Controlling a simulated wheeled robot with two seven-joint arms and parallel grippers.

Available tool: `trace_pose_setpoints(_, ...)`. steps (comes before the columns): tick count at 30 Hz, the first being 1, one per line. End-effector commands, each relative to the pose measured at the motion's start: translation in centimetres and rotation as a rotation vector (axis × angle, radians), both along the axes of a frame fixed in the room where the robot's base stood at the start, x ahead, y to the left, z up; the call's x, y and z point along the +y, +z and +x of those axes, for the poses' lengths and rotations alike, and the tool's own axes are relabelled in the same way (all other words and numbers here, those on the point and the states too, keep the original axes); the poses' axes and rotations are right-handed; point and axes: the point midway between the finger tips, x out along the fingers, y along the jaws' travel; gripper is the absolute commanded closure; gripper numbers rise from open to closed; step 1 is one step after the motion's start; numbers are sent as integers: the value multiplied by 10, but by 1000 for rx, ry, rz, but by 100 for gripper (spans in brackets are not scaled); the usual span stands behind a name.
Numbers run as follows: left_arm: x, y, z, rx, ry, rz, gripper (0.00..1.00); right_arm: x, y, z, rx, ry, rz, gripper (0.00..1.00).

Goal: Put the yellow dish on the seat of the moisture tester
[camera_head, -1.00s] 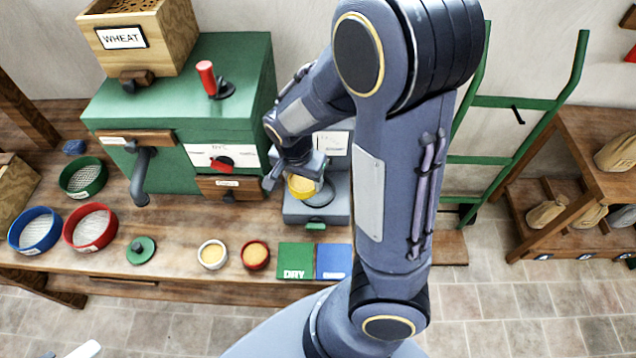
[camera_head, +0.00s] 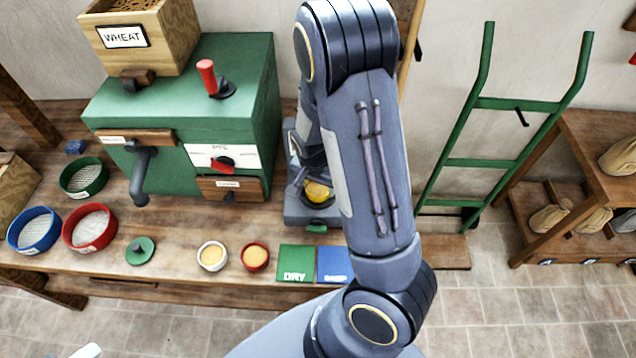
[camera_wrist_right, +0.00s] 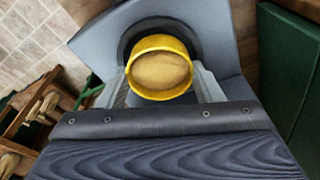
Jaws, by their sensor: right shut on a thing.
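The yellow dish (camera_head: 317,193), filled with tan grain, is in my right gripper (camera_head: 307,182), whose jaws are shut on it. In the right wrist view the dish (camera_wrist_right: 161,72) sits between the two fingers of my right gripper (camera_wrist_right: 161,82). The moisture tester (camera_head: 298,213) is a grey-blue block on the bench, partly hidden by my arm. Its dark round seat (camera_wrist_right: 128,42) shows around and behind the dish. The dish is over the seat or very near it; I cannot tell whether they touch. My left gripper is not in view.
The green mill (camera_head: 180,85) stands left of the tester. Green and blue cards (camera_head: 297,262), a white dish (camera_head: 212,256) and a red dish (camera_head: 256,257) of grain lie at the bench front. Several sieves (camera_head: 90,227) are farther left. A green hand truck (camera_head: 480,165) stands right.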

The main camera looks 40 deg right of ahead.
Motion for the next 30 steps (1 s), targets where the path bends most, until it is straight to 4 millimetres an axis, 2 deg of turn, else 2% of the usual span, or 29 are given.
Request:
trace_pose_setpoints(4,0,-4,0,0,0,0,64,0,-4,0,0,0,0,68)
trace_pose_setpoints(5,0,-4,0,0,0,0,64,0,-4,0,0,0,0,39)
trace_pose_setpoints(10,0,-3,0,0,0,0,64,0,-3,0,0,0,0,19)
trace_pose_setpoints(17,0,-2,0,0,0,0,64,0,-3,0,0,0,0,19)
trace_pose_setpoints(22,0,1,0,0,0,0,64,1,8,1,-4,2,-1,19)
trace_pose_setpoints(26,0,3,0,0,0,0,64,5,32,0,-7,3,0,19)
trace_pose_setpoints(30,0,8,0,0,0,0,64,9,63,-3,-7,4,1,19)
